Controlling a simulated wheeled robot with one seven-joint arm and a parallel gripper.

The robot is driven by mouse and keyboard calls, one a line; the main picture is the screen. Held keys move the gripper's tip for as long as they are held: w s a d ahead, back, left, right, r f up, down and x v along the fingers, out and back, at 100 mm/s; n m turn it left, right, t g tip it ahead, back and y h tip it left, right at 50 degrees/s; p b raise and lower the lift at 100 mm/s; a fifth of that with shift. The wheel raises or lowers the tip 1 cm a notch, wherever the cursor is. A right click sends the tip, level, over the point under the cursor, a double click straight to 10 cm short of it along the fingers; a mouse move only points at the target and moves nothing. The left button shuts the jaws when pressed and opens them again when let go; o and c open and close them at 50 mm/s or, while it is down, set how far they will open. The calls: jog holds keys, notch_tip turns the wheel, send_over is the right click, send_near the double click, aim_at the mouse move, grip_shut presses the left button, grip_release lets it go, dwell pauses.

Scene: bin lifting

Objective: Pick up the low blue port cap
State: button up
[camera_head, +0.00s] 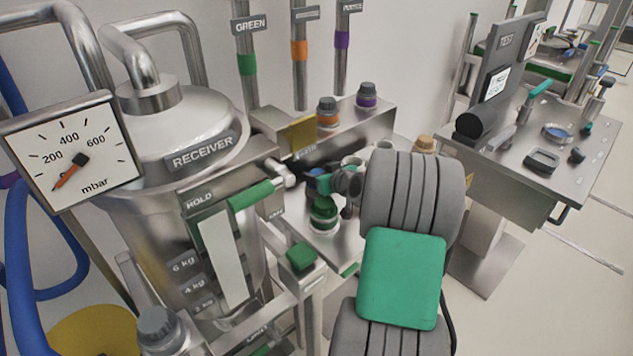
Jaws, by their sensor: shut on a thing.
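The low blue port cap (318,179) shows as a small blue piece on the metal stand, left of centre. My gripper (327,182) reaches it from the right and is shut on it. The fingers and the dark wrist hide much of the cap. I cannot tell whether the cap is still seated or raised clear of what is under it.
The steel receiver (185,135) and a green handle (251,194) are close on the left. Orange (327,112) and purple (367,95) capped jars stand on the shelf behind. A side table (520,150) is at right.

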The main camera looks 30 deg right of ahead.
grip_shut()
jog(key=shift+r, duration=0.45)
jog(key=s+a+r, duration=0.5)
jog(key=r, duration=0.4)
jog(key=s+a+r, duration=0.4)
jog(key=a+r, duration=0.1)
jog(key=r, duration=0.4)
jog(key=shift+s+r+p, duration=0.3)
jog(key=shift+s+p, duration=0.05)
